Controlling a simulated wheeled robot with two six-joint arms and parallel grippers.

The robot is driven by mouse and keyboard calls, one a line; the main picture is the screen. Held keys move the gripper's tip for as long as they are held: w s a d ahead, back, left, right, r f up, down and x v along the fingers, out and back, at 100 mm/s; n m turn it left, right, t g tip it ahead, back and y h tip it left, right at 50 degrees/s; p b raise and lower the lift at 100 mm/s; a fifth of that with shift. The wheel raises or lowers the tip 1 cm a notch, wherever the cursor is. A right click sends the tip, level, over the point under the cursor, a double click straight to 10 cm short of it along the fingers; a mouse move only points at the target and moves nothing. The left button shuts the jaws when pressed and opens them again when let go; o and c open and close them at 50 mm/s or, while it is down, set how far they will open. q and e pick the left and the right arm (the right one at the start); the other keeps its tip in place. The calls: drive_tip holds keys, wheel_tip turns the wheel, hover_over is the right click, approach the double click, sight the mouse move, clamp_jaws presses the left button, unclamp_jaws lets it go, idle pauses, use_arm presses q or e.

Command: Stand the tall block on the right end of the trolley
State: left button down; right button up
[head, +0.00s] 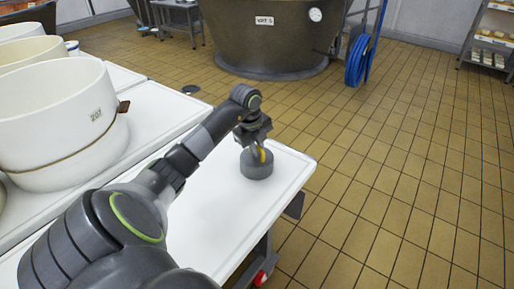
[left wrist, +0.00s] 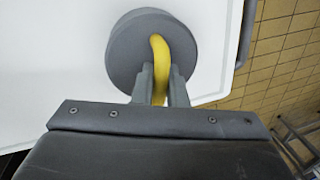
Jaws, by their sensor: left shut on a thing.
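The thing in my left gripper is a short, round, dark grey block (head: 257,168) with a curved yellow handle, not a clearly tall one. It also shows from above in the left wrist view as a grey disc (left wrist: 124,52). My left gripper (head: 262,146) is shut on the yellow handle, with one finger on each side of it. The block is upright at the far right part of the white-topped trolley (head: 212,222). I cannot tell whether its underside touches the top. My right gripper is in neither view.
Large white tubs (head: 62,125) stand on white tops at the left. The trolley top around the block is bare. Beyond its right edge is tiled floor (head: 400,170).

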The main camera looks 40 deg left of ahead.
use_arm(q)
drive_tip(key=shift+r, duration=0.1)
drive_tip(key=c, duration=1.4)
unclamp_jaws()
drive_tip(key=shift+o, duration=0.2)
drive_tip(key=shift+s, duration=0.1)
wheel_tip(320, 180, up, 7)
drive_tip(key=p, duration=0.6)
